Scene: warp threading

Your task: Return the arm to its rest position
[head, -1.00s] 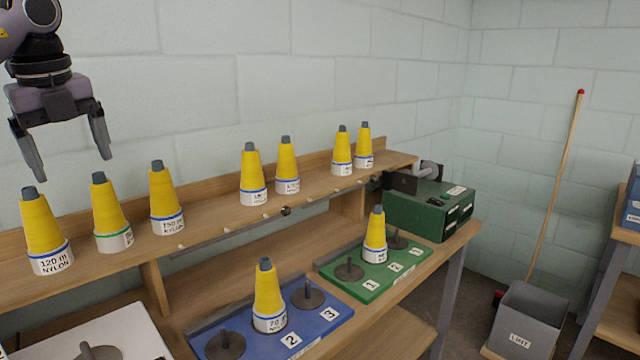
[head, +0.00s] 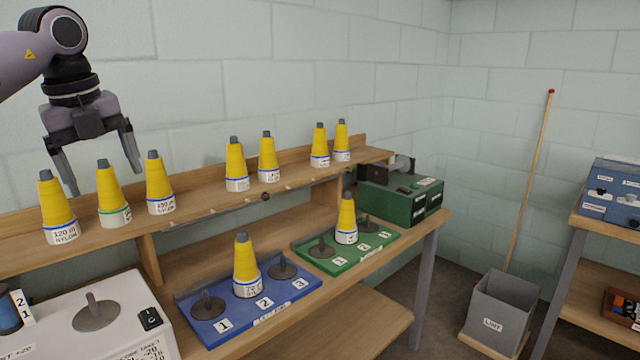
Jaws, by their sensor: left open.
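My left gripper (head: 104,178) is open and empty, fingers pointing down. In the picture it hangs over the left end of the shelf (head: 215,205), close to the 120 m nylon cone (head: 57,212) and the cone with a green band (head: 112,196). I cannot tell whether it touches either cone. More of my left arm shows at the upper left. My right gripper is out of view.
Several yellow cones stand along the shelf. One cone (head: 246,262) stands on the blue board (head: 225,322), another (head: 346,216) on the green board (head: 325,268). A white machine (head: 125,300), a green box (head: 400,200) and a grey lint bin (head: 497,310) stand nearby.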

